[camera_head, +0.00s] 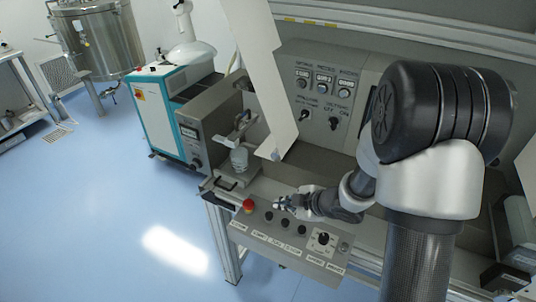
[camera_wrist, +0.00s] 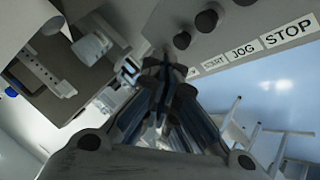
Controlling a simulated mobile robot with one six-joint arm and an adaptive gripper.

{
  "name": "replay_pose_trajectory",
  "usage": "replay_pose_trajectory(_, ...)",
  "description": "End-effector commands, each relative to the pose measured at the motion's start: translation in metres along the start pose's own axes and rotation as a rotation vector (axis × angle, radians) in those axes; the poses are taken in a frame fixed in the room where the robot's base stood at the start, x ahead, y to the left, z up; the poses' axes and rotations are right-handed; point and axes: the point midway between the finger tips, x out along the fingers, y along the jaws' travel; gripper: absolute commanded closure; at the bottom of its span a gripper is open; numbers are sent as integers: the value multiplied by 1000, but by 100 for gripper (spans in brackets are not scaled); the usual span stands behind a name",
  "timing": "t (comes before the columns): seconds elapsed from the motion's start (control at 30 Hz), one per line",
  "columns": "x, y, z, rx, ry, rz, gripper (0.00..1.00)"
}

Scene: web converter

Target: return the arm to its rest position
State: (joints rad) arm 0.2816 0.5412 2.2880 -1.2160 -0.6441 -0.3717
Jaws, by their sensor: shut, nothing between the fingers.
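My arm reaches in from the right of the head view, bent down over the machine's front control panel (camera_head: 290,243). My gripper (camera_head: 280,203) is at the panel's upper edge, close to its row of black buttons (camera_head: 285,224). In the wrist view my gripper's fingers (camera_wrist: 165,68) are together with nothing between them. They point toward the panel face, beside a black button (camera_wrist: 182,40). I cannot tell whether the fingertips touch the panel.
A red button (camera_head: 248,205) is left of my gripper. A pale upright panel (camera_head: 262,75) and a grey cabinet with dials (camera_head: 322,100) rise behind. Open blue floor (camera_head: 110,220) lies at left.

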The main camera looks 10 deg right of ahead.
Motion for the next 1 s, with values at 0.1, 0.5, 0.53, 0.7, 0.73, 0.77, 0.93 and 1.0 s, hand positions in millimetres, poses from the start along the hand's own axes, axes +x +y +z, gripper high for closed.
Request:
replay_pose_trajectory(0.1, -1, 2, 0, 1, -5, 4, 100)
replay_pose_trajectory(0.5, -122, 71, 0, 306, -390, 273, 100)
replay_pose_trajectory(0.53, -136, 71, -1, 353, -417, 294, 100)
replay_pose_trajectory(0.7, -209, 46, -18, 640, -520, 377, 100)
replay_pose_trajectory(0.73, -220, 37, -22, 695, -530, 383, 100)
replay_pose_trajectory(0.77, -230, 28, -26, 748, -537, 385, 100)
replay_pose_trajectory(0.93, -274, -37, -58, 1035, -542, 342, 100)
replay_pose_trajectory(1.0, -284, -63, -71, 1125, -534, 305, 100)
